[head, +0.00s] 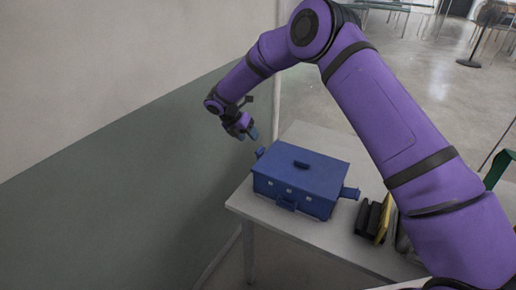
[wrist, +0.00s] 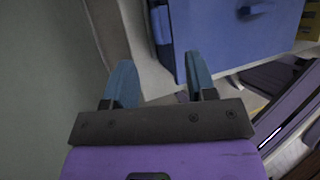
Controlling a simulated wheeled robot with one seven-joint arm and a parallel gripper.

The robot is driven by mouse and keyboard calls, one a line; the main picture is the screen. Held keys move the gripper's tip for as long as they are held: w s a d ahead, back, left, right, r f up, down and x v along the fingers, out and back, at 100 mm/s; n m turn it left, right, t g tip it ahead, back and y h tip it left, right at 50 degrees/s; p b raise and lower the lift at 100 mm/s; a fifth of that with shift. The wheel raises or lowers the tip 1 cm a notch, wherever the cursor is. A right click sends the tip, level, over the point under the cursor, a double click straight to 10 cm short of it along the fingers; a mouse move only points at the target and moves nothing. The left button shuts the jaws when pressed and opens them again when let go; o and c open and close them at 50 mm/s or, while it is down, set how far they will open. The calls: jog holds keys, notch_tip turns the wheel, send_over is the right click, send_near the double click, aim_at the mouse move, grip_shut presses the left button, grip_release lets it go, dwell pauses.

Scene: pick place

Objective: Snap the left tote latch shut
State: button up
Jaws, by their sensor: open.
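A lid handle (head: 301,164) is on top. The left latch (head: 260,152) sticks out at the tote's left end, and a latch (wrist: 160,24) shows in the wrist view. The right latch (head: 350,192) juts out at the right end. My gripper (head: 249,134) is open and empty, above and just left of the left latch, apart from it. In the wrist view its two blue-grey fingers (wrist: 162,75) are spread near the tote's side.
The table (head: 245,203) has bare room in front of the tote. Black and yellow items (head: 376,218) stand right of the tote, partly near my arm. A grey-green wall (head: 130,190) rises close on the left.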

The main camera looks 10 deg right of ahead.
aim_at(261, 151)
jog(key=x, duration=0.8)
jog(key=c, duration=0.9)
jog(key=shift+s+d+r+t+y, duration=0.15)
jog(key=shift+d+t+y, duration=0.15)
jog(key=shift+y, duration=0.1)
jog(key=shift+c, duration=0.2)
jog(key=o, duration=0.9)
jog(key=shift+o, duration=0.2)
jog(key=v, duration=1)
jog(key=shift+a+r, duration=0.2)
jog(key=shift+r, duration=0.1)
